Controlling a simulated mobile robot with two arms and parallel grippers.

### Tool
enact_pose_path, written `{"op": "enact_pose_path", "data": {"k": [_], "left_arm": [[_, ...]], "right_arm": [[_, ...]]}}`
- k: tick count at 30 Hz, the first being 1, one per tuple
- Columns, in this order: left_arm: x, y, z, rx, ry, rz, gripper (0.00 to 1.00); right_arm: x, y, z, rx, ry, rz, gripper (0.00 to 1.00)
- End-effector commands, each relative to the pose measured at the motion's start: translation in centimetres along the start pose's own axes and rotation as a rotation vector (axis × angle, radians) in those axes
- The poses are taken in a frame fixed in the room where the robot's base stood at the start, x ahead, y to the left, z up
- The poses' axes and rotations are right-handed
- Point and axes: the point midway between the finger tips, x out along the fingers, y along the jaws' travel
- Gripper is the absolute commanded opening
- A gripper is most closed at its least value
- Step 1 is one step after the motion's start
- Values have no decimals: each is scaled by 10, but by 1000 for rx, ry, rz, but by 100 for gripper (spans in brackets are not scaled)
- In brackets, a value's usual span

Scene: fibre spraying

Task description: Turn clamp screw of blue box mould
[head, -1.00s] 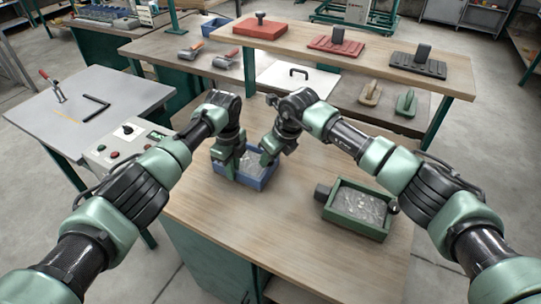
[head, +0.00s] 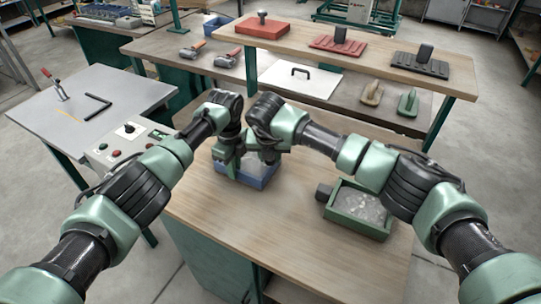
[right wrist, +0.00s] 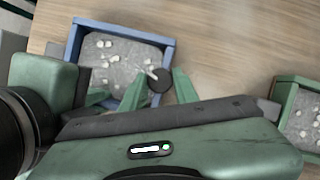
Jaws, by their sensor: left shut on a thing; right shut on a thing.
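The blue box mould (head: 257,182) stands on the wooden bench, filled with grey material with pale lumps; it also shows in the right wrist view (right wrist: 118,30). My left gripper (head: 228,158) is at the left side of the mould, shut on it, apparently at its wall. The dark round knob of the clamp screw (right wrist: 159,80) shows at the mould's near right corner. My right gripper (right wrist: 158,90) has its green fingers on either side of the knob and is shut on it. In the head view, my right arm partly hides this contact.
A green box mould (head: 357,215) with similar grey filling stands to the right on the same bench. A raised shelf behind holds red and black tools (head: 336,42). A control panel (head: 128,140) is at the left. The bench front is clear.

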Motion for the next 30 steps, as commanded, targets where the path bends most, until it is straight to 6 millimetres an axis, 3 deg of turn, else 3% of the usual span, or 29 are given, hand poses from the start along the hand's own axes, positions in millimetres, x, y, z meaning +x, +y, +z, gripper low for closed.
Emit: {"op": "enact_pose_path", "data": {"k": [9, 24, 25, 27, 30], "left_arm": [[0, 0, 0, 0, 0, 2, 0], [0, 1, 0, 0, 1, 2, 0], [0, 1, 0, 0, 1, 2, 0], [0, 1, 0, 0, 1, 2, 0], [0, 1, 0, 0, 1, 2, 0]], "right_arm": [[-1, 1, 1, 98, -3, -39, 0], [-1, 1, 1, 113, -3, -45, 0], [-1, 1, 1, 113, -3, -45, 35], [-1, 1, 1, 112, -3, -45, 52], [-1, 1, 1, 112, -2, -45, 52]]}}
